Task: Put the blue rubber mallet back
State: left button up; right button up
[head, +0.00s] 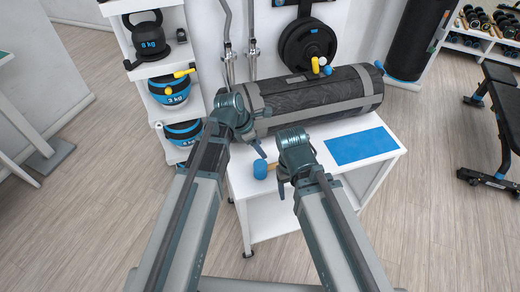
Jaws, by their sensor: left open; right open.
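The blue rubber mallet (261,169) lies on the white table (240,187), near its left end. Its blue head shows, and a short light handle runs right until my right gripper hides it. My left gripper (260,150) is open and empty, just above and behind the mallet head in the picture. My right gripper (282,187) is open, just right of the head and in front of the handle. I cannot tell whether either gripper touches the mallet. A flat blue rectangle (361,146) lies on the right part of the table.
A dark bag (320,95) lies along the table's back. Behind it are weight plates (306,46) and small yellow and blue items (320,66). A white shelf (160,112) with a kettlebell (148,40) and balls stands left. A black bench (503,100) stands right.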

pick_arm(q)
jog(key=s+m+g+y, duration=0.1)
jog(key=s+m+y, duration=0.1)
jog(key=s+m, duration=0.5)
jog(key=s+f+m+y, duration=0.1)
jog(key=s+m+y, duration=0.2)
jog(key=s+m, duration=0.5)
jog(key=m, duration=1.1)
jog(key=shift+s+a+f+g, duration=0.15)
jog(key=shift+a+f+g, duration=0.1)
jog(key=shift+a+g, duration=0.15)
